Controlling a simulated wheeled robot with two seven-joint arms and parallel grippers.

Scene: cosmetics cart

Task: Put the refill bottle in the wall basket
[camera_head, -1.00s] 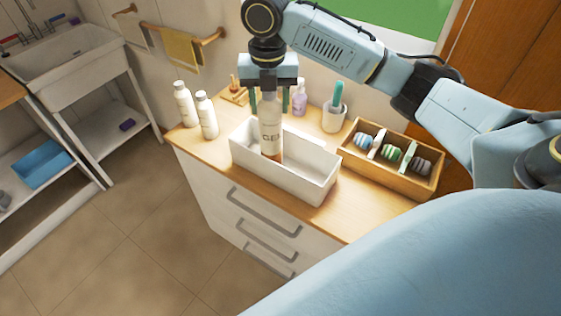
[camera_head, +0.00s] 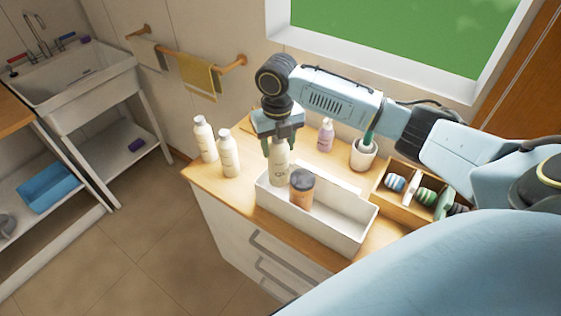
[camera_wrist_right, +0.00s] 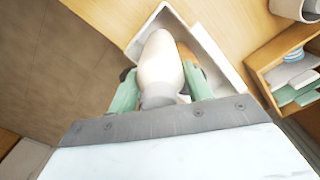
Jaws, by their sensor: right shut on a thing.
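My right gripper (camera_head: 279,147) is shut on a white refill bottle (camera_head: 279,170) and holds it upright from above. The bottle also shows between the fingers in the right wrist view (camera_wrist_right: 160,65). It is at the left end of a white open bin (camera_head: 325,232) on the wooden counter, with its lower part inside the bin's outline. I cannot tell whether its base touches the bin floor. An orange jar with a dark lid (camera_head: 301,190) stands in the bin just right of the bottle. No basket hanging on the wall shows. My left gripper is not in view.
Two white bottles (camera_head: 229,153) stand left of the bin. A lilac pump bottle (camera_head: 326,135) and a white cup (camera_head: 363,154) stand behind it. A wooden divided tray (camera_head: 399,205) is at the right. The bin's right half is empty.

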